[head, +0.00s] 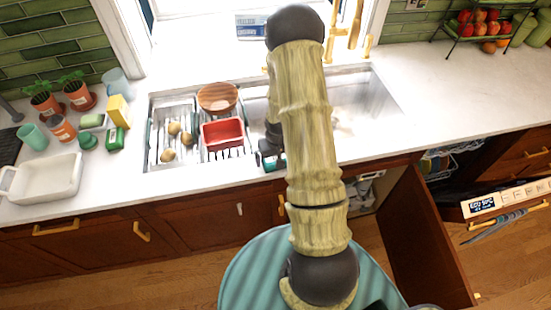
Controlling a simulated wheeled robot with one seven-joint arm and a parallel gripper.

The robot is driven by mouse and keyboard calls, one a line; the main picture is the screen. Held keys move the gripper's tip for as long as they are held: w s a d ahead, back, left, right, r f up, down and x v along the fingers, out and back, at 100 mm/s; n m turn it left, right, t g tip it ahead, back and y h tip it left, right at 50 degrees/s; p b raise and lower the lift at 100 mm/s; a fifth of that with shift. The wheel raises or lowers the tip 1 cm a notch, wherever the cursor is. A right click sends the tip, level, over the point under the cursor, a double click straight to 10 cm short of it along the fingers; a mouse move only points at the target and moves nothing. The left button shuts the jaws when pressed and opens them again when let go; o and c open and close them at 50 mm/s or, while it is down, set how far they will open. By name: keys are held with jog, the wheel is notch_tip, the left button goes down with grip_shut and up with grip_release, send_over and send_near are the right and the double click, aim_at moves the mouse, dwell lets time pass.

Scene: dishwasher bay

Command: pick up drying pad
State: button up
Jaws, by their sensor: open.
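I cannot tell for certain which thing is the drying pad. A slatted drying rack (160,145) lies over the left part of the sink, with a red tray, a brown bowl and several round tan items on it. My gripper (271,162) is at the right edge of this rack, near the front rim of the sink. It is mostly hidden behind my own arm, and its dark and teal parts show just left of the arm. I see nothing held in it. A blue-grey cloth (497,226) hangs over the dishwasher handle at the right.
The red tray (222,133) and brown bowl (217,98) are close to my gripper. A white baking dish (45,178), cups, potted plants and sponges crowd the left counter. The right counter (450,95) is mostly clear, with a fruit rack (480,25) behind. A cabinet door stands open below.

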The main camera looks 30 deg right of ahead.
aim_at(276, 158)
jog(key=shift+f, duration=0.4)
jog(key=shift+c, duration=0.2)
jog(key=c, duration=0.8)
notch_tip(276, 158, up, 10)
jog(key=shift+r+b, duration=0.1)
jog(key=shift+b, duration=0.95)
